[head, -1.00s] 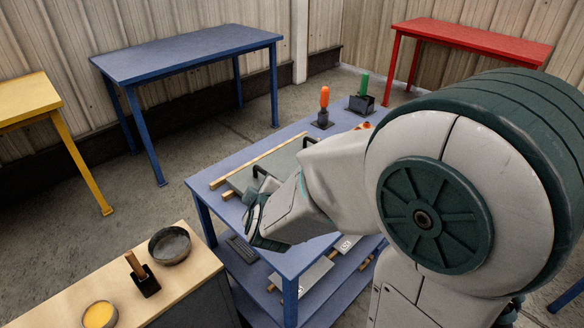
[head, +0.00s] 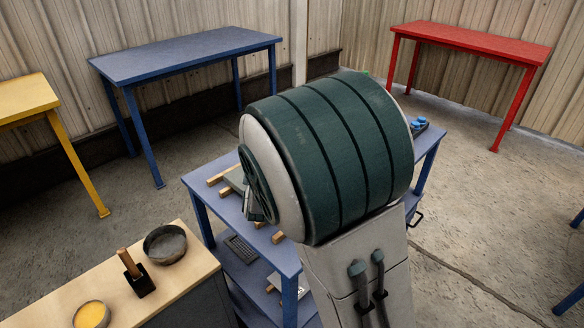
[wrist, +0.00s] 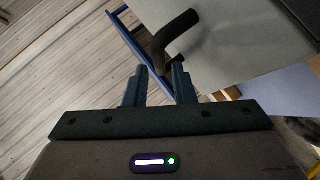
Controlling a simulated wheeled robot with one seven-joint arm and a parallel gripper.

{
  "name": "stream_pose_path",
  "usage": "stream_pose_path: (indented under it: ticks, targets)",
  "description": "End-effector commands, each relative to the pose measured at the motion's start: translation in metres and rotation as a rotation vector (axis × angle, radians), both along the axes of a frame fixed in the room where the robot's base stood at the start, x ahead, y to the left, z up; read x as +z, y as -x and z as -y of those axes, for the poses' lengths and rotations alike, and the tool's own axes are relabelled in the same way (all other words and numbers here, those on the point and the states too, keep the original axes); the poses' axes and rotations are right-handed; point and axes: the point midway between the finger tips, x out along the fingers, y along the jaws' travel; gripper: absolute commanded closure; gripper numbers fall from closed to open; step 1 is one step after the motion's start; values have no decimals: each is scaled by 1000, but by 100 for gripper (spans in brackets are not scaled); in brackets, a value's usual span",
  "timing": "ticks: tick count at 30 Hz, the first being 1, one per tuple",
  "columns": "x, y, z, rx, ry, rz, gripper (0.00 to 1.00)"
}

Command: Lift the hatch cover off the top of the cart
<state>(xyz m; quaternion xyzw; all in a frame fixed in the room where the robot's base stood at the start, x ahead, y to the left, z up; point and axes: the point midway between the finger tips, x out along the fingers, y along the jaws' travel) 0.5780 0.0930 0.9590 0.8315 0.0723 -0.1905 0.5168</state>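The hatch cover (wrist: 245,38) is a grey-green panel with a black bar handle (wrist: 172,38) in the wrist view. In the head view only a sliver of the cover (head: 236,178) shows, on top of the blue cart (head: 203,166); my arm hides the rest. My gripper (wrist: 161,68) is open, its two dark fingers apart. The near end of the handle appears between and just beyond the fingertips; I cannot tell whether they touch.
Wooden strips (head: 222,173) lie by the cover. A tan bench (head: 65,300) with a bowl (head: 166,245) stands at front left. A blue table (head: 185,52), a yellow table (head: 25,97) and a red table (head: 470,45) stand farther back.

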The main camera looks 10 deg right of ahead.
Motion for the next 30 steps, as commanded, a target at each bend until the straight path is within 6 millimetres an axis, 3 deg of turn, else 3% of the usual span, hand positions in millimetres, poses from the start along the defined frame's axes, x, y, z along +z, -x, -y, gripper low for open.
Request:
stream_pose_path:
  ticks: [6,16,18,19,30]
  targets:
    - [-15,-27,7,-2,2,0,77]
    - [-17,-33,7,-1,-1,0,77]
    - [-17,-33,7,-1,-1,0,96]
    - [-17,-33,7,-1,-1,0,100]
    - [-17,-33,7,0,0,-1,100]
